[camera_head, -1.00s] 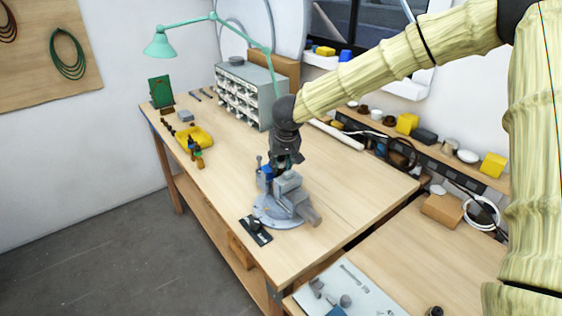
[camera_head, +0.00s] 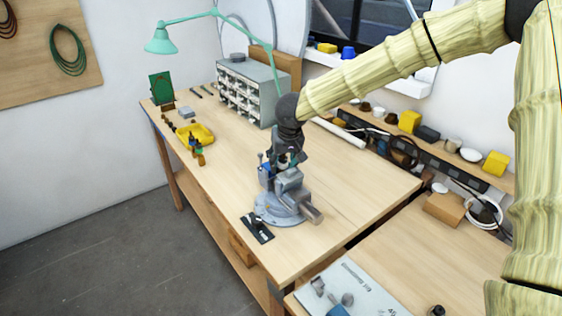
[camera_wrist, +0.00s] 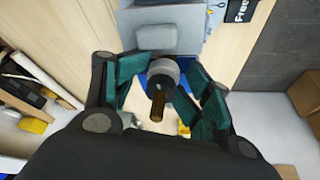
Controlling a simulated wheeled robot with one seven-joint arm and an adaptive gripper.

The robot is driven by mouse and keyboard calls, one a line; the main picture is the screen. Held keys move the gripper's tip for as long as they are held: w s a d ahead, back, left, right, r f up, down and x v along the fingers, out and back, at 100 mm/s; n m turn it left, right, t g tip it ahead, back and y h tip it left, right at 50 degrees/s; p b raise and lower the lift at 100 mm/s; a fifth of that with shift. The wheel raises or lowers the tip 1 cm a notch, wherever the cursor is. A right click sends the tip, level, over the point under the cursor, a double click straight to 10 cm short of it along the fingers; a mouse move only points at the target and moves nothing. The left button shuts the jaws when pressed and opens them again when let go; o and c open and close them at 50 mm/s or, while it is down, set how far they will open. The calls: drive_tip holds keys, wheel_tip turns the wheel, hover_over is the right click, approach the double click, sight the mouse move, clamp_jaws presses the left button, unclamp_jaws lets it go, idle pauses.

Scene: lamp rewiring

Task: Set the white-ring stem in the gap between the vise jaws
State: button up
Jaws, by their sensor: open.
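The vise (camera_head: 291,190) stands on its round grey base near the front end of the bench. My gripper (camera_head: 287,158) is directly above the vise, pointing down. In the wrist view my gripper's teal-padded fingers are open on either side of a stem (camera_wrist: 158,92). The stem has a pale grey ring or collar, a dark section and a brown-gold end toward the camera. It looks close to upright, and I see gaps between it and the pads. Blue vise parts (camera_wrist: 153,65) lie behind it. The stem's lower end and the jaw gap are hidden.
A black plate with a knob (camera_head: 257,228) lies beside the vise at the bench edge. A yellow tray (camera_head: 205,135) and small bottles stand farther left. A drawer cabinet (camera_head: 252,92) and green lamp (camera_head: 162,40) are at the back. The middle of the bench is clear.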

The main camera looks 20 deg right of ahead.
drive_tip(key=v, duration=1.1)
drive_tip(key=shift+r, duration=0.2)
drive_tip(key=shift+w+a, duration=0.1)
drive_tip(key=w+p+v, duration=0.1)
drive_tip(key=p+v, duration=0.8)
drive_tip(key=shift+p, duration=0.4)
idle(0.4)
